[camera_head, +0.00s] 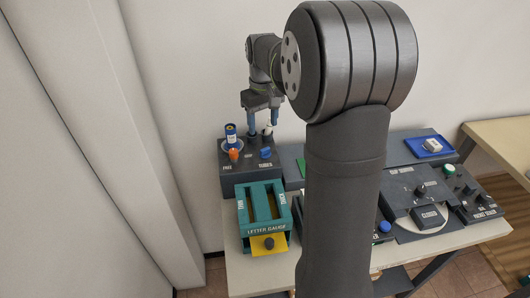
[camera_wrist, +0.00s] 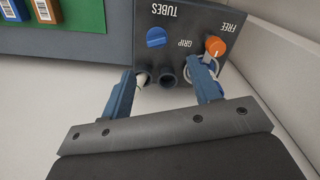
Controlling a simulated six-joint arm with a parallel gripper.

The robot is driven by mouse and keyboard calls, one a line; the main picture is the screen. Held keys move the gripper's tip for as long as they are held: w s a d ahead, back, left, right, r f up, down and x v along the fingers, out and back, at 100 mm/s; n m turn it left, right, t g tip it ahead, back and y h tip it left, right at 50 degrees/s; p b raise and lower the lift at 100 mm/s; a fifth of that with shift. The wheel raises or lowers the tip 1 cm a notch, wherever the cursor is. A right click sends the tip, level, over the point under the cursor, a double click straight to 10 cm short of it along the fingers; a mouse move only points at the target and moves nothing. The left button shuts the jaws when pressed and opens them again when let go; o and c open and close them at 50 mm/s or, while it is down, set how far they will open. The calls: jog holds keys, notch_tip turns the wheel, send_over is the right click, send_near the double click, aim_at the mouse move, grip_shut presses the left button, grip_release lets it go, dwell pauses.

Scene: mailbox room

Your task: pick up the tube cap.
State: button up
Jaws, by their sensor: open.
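A dark tube station (camera_head: 250,172), marked FREE and TUBES, stands at the back left of the table. An upright blue-and-white labelled tube (camera_head: 231,134) stands in its left part, behind an orange knob. A small white piece (camera_head: 268,129), perhaps the tube cap, shows by my right fingertip. In the wrist view a pale tip (camera_wrist: 142,79) sits just inside the left finger, beside a dark round socket (camera_wrist: 166,75). My gripper (camera_head: 263,126) points down over the station, open; nothing is visibly clamped. In the wrist view its fingers (camera_wrist: 163,74) straddle the socket, the right one partly hiding a pale ring.
The station has an orange knob (camera_wrist: 215,46) and a blue knob (camera_wrist: 156,37). A teal letter gauge (camera_head: 264,208) stands in front of it. A blue tray (camera_head: 430,146) and control boxes (camera_head: 418,198) are to the right. Walls stand close behind and left.

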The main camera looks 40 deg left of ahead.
send_over(265, 149)
jog(key=f, duration=0.4)
jog(key=shift+s+a+f, duration=0.1)
jog(key=shift+a+f, duration=0.1)
jog(key=shift+f, duration=0.05)
jog(key=f, duration=0.5)
jog(key=shift+d+f, duration=0.1)
jog(key=shift+d, duration=0.1)
jog(key=c, duration=1)
